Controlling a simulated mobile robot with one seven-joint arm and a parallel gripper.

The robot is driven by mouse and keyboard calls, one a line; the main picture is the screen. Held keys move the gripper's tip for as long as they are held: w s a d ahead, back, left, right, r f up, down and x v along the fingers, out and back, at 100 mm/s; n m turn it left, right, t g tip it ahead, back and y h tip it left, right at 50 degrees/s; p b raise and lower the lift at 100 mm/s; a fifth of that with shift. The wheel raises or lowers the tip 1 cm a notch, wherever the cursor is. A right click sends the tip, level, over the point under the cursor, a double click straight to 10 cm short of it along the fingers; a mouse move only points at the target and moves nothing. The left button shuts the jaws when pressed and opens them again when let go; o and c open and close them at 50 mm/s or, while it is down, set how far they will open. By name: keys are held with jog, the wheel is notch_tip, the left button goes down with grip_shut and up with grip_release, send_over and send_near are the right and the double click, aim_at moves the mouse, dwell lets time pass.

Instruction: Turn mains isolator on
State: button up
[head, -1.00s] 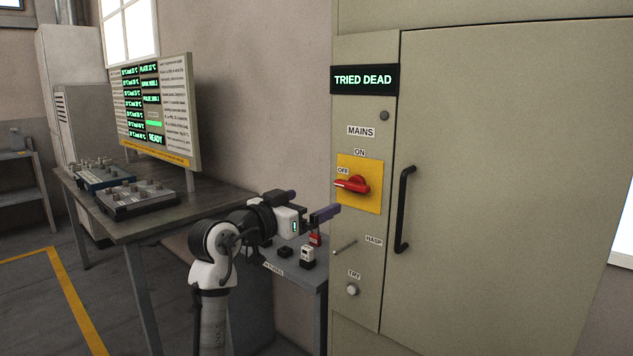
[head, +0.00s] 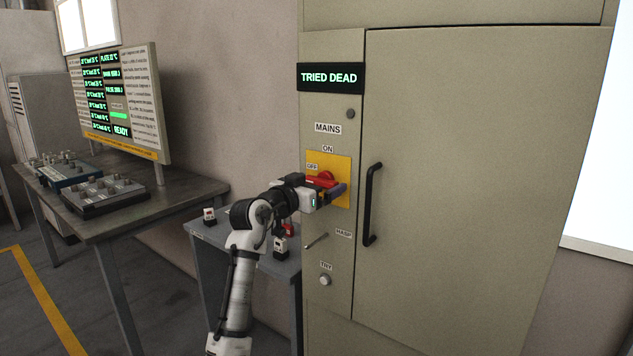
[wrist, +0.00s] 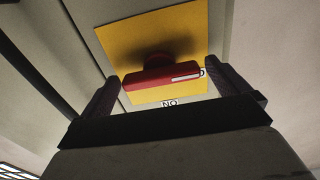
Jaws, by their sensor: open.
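The mains isolator is a red rotary handle (head: 321,180) on a yellow plate (head: 342,166), set in the cabinet's left panel under the MAINS label. The ON label is above the plate and OFF is at its upper left. My gripper (head: 337,191) is at the plate and partly hides the handle in the head view. In the wrist view the red handle (wrist: 161,75) lies crosswise between the two open fingers of my gripper (wrist: 168,95), with a gap at each side. I cannot tell whether either finger touches it. A display (head: 330,78) above reads TRIED DEAD.
A black door handle (head: 372,204) stands out just right of the plate. A hasp lever (head: 316,240) and a TRY button (head: 325,280) are below. A small side table (head: 207,234) with padlocks stands left, by a bench (head: 130,217) with a screen (head: 120,103).

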jog(key=shift+c, duration=0.4)
jog(key=c, duration=0.8)
jog(key=shift+b, duration=0.4)
jog(key=m+b, duration=0.8)
jog(key=m, duration=0.5)
jog(key=shift+b, duration=0.35)
jog(key=m+b, duration=0.1)
jog(key=m, duration=0.3)
jog(key=shift+m, duration=0.4)
